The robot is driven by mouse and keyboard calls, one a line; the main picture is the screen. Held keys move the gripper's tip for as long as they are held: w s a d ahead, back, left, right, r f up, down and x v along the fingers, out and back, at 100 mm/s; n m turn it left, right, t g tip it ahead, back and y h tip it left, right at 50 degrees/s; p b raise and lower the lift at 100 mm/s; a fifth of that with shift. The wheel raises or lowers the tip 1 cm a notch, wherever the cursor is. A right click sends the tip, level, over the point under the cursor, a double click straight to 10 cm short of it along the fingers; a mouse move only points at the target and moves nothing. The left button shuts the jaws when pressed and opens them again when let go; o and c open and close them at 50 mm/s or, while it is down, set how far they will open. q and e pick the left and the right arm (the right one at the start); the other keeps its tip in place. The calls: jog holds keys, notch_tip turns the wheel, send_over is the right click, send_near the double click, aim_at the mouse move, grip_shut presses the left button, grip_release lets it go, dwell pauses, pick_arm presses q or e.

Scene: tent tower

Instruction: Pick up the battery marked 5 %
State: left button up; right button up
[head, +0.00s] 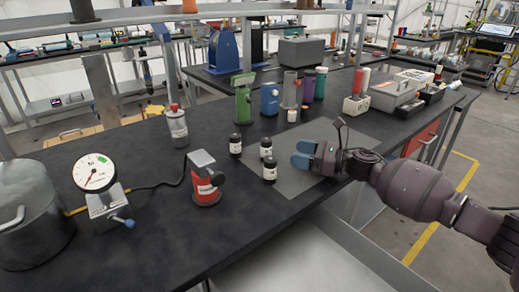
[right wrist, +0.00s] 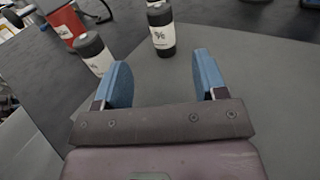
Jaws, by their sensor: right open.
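Three small black batteries with white labels stand upright on the table: a front one (head: 269,170), a middle one (head: 266,149) and a left one (head: 235,146). Their numbers are too small to read in the head view. My right gripper (head: 302,154) is open and empty, low over the grey mat to their right, pointing at them. In the right wrist view, one battery (right wrist: 161,32) showing a "%" sign stands ahead of the gap between the blue fingers (right wrist: 162,74), its digit unclear. Another battery (right wrist: 95,53) stands outside the left finger. My left gripper is out of view.
A red device with a grey head (head: 206,186) stands left of the batteries. A dial gauge (head: 94,173) and a metal pot (head: 32,215) are at the left. The grey mat (head: 300,183) is otherwise clear nearby.

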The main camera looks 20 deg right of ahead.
aim_at(265, 144)
jog(key=x, duration=0.5)
jog(key=shift+r+b+x, duration=0.2)
jog(key=shift+b+x, duration=0.3)
jog(key=shift+x, duration=2.35)
jog(key=shift+d, duration=0.1)
jog(key=shift+c, duration=0.3)
jog(key=c, duration=1)
jog(key=shift+r, duration=0.1)
